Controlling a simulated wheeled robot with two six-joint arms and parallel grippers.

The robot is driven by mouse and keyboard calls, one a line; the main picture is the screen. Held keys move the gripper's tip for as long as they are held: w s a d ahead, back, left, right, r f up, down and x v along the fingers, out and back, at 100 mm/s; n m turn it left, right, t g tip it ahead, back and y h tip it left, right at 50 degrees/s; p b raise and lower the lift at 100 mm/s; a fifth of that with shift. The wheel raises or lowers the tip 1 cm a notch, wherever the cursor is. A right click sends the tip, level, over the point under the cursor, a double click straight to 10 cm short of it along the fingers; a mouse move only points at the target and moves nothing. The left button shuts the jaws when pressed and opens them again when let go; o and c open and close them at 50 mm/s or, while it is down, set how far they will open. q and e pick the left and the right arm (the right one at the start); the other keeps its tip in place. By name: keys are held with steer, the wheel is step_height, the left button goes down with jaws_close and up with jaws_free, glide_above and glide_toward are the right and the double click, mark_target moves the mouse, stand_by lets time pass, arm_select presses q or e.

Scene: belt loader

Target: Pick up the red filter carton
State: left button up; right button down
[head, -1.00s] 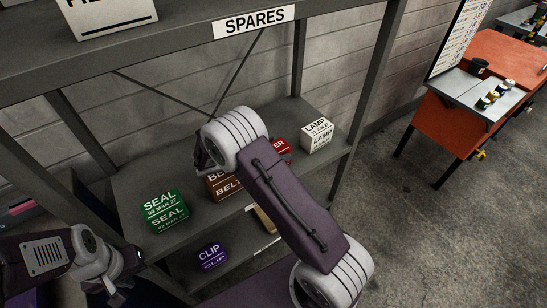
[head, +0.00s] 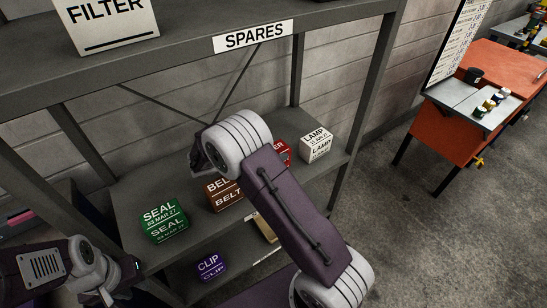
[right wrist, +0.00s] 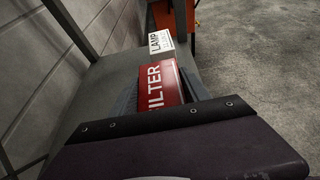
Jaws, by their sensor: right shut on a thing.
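The red filter carton (right wrist: 162,84) lies between the grey fingers of my right gripper (right wrist: 165,92) in the right wrist view, its white lettering facing up. The gripper is shut on it. In the head view only a red corner of the carton (head: 286,152) shows past my right arm, which hides the rest and the jaws. I cannot tell whether the carton is clear of the shelf. My left gripper (head: 120,284) is at the lower left, in front of the shelf and away from the carton; its jaws are not clear.
On the same shelf (head: 135,193) stand a white lamp carton (head: 316,143), a brown belt carton (head: 224,195) and a green seal carton (head: 163,221). A purple clip carton (head: 210,265) sits lower. A white box marked filter (head: 108,22) stands on the upper shelf. Rack posts flank the shelf.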

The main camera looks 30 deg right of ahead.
steer(key=s+a+r, duration=0.1)
steer(key=s+r, duration=0.6)
steer(key=s, duration=0.4)
steer(key=shift+s+a+r+p, duration=0.15)
steer(key=shift+s+a+p, duration=0.15)
steer(key=shift+s+p, duration=0.1)
